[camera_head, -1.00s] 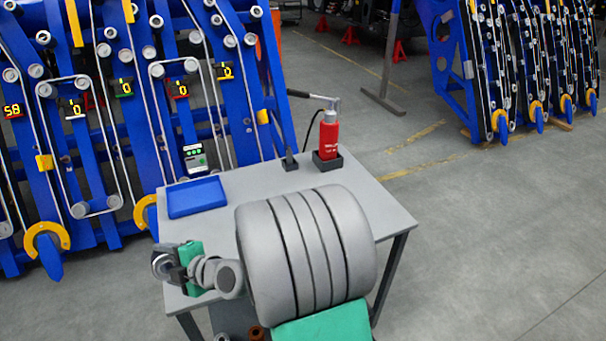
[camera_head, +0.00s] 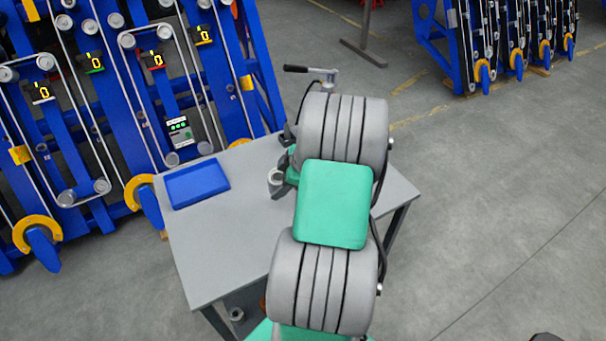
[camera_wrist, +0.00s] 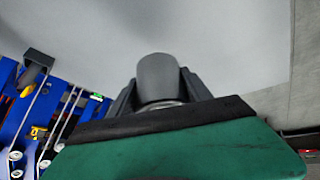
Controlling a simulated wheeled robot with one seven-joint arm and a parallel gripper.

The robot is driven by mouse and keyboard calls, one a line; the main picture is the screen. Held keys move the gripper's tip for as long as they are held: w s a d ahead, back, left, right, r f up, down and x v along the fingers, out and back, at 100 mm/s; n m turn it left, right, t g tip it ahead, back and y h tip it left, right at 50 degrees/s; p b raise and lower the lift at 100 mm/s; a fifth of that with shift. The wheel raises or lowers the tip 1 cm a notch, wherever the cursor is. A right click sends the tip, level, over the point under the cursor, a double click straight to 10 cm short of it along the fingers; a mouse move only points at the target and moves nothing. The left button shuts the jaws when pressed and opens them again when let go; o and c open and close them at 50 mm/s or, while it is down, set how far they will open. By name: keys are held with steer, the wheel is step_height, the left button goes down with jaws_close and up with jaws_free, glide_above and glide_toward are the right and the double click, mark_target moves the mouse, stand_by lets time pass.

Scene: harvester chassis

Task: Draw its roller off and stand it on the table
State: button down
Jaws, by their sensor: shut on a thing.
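A small grey roller with a pale ring-like end (camera_head: 275,177) shows at my gripper (camera_head: 281,184) in the head view, over the back right part of the grey table (camera_head: 215,250). In the wrist view the roller (camera_wrist: 158,75) is a grey cylinder between the dark jaws (camera_wrist: 160,98), which are shut on it. Its far end is hidden from the head camera, and I cannot tell whether it touches the table top. The blue chassis (camera_head: 110,150) stands behind and left of the table, with several rollers and small number displays on its arms.
A blue tray (camera_head: 197,186) lies at the table's back left. A pump lever (camera_head: 310,70) rises behind my arm, which hides its body. The table's front left is clear.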

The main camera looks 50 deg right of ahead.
steer(key=s+d+m, duration=0.2)
steer(key=s+d, duration=0.3)
steer(key=shift+g, duration=0.4)
step_height(320, 180, down, 7)
steer(key=b, duration=0.3)
steer(key=shift+s+f, duration=0.1)
steer(key=shift+f, duration=0.1)
steer(key=c, duration=0.8)
jaws_free()
steer(key=o, duration=0.4)
steer(key=shift+s, duration=0.1)
steer(key=b+v, duration=0.1)
steer(key=v, duration=0.7)
steer(key=shift+d, duration=0.15)
